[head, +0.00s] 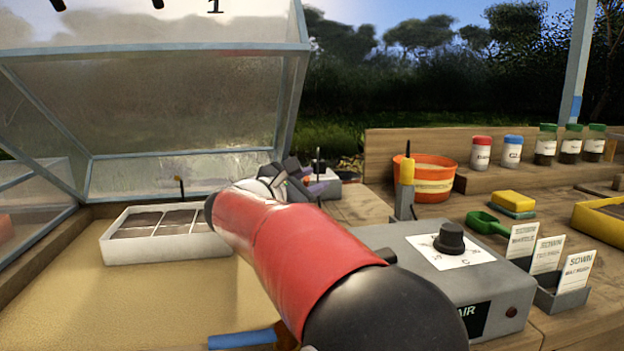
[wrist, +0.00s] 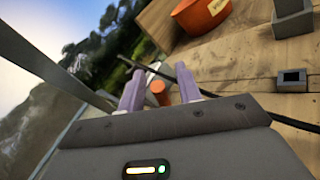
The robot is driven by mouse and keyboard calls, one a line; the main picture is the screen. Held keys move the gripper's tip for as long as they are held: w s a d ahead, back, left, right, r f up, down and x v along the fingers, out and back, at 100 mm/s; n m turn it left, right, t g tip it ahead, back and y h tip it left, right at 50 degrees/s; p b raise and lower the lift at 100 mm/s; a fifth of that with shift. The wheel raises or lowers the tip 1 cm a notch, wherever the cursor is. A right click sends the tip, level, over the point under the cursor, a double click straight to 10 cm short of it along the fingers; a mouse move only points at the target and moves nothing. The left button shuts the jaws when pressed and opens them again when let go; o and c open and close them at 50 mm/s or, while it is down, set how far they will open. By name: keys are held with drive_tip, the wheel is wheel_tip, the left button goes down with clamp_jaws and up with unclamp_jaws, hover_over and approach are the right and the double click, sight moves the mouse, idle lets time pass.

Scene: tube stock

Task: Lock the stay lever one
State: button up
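The glazed lid marked 1 (head: 200,100) stands raised over the sand bed at the left. My gripper (head: 308,184) is near the lid's lower right corner, beside a small grey block (head: 327,189) with a thin dark upright rod; my arm partly hides this area. In the wrist view my gripper (wrist: 159,88) has its two purple fingers apart. A short orange cylinder (wrist: 158,94) shows between them, with a dark bar beyond. I cannot tell whether the cylinder is the stay lever's end, or whether a finger touches it.
A white compartment tray (head: 150,249) lies on the sand. A grey control box with a black knob (head: 449,238) stands right of my arm. An orange pot (head: 432,181), a yellow-topped tool (head: 407,172) and label holders (head: 562,297) occupy the bench at right.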

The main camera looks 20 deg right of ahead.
drive_tip(key=shift+w+d, duration=0.1)
drive_tip(key=shift+d, duration=0.15)
clamp_jaws()
drive_tip(key=f+b, duration=0.1)
drive_tip(key=b, duration=0.2)
drive_tip(key=shift+s+m+h, duration=0.25)
drive_tip(key=shift+m+h, duration=0.05)
drive_tip(key=shift+m, duration=0.1)
drive_tip(key=shift+s+a+r+h+b, duration=0.15)
drive_tip(key=shift+h+b, duration=0.15)
drive_tip(key=shift+b, duration=0.3)
drive_tip(key=shift+r, duration=0.15)
